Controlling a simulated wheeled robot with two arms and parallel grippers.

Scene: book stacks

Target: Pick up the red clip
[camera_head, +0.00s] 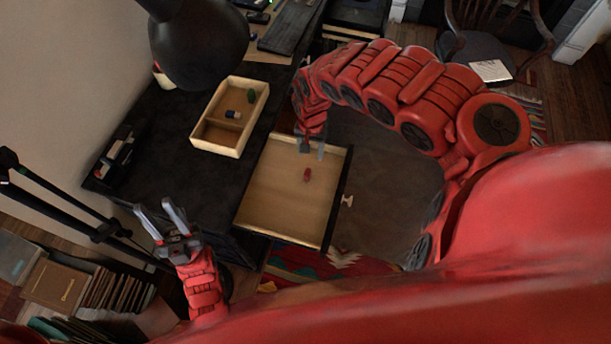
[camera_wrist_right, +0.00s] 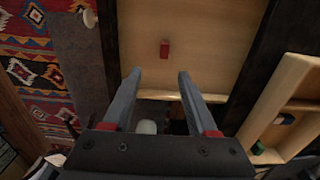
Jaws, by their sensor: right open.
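The red clip (camera_head: 307,174) lies on the bare wooden floor of the open drawer (camera_head: 270,205). In the right wrist view the clip (camera_wrist_right: 164,49) is ahead of the fingertips, roughly centred between them. My right gripper (camera_head: 310,150) is above the drawer's back end, apart from the clip. In the right wrist view its two fingers (camera_wrist_right: 160,75) are spread and hold nothing. My left gripper (camera_head: 172,215) is open and empty, left of the drawer near the desk's front edge.
A wooden tray (camera_head: 196,142) with a green item (camera_head: 251,96) and a dark and white item (camera_head: 233,115) stands on the black desk (camera_head: 165,120). A black lamp (camera_head: 200,45) overhangs the desk. The drawer walls surround the clip; the drawer is otherwise empty.

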